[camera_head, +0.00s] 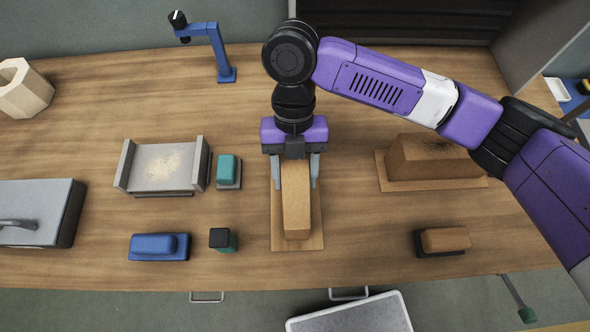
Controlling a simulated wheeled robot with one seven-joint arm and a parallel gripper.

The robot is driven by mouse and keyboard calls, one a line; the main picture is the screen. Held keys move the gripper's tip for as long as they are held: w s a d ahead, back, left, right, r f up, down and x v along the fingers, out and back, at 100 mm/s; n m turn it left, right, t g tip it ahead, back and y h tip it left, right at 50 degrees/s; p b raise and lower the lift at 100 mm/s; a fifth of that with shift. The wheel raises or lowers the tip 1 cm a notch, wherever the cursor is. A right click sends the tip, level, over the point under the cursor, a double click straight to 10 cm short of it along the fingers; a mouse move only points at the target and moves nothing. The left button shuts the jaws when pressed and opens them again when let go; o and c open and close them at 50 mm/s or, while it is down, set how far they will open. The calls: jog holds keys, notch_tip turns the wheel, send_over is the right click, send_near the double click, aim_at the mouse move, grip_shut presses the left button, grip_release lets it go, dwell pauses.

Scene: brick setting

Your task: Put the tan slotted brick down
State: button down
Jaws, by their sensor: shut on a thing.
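The tan brick (296,205) is in my gripper (295,170), long side running toward the front of the table. My gripper's fingers stand on both sides of its far end and are shut on it. The brick is above or on a thin tan board (312,241) on the wooden table; I cannot tell whether they touch. No slot shows on the brick from this view, and the gripper hides its far end.
A larger brown block (430,160) sits on a board at the right. A grey tray (163,168) with tan crumbs, a teal block (228,169), a blue brush-like block (158,246) and a dark-and-green block (222,239) lie left. A blue stand (220,55) is behind.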

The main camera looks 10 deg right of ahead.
jog(key=c, duration=0.6)
grip_release()
jog(key=b+v, duration=0.1)
jog(key=v, duration=1.1)
jog(key=shift+s+r, duration=0.1)
jog(key=shift+r, duration=0.05)
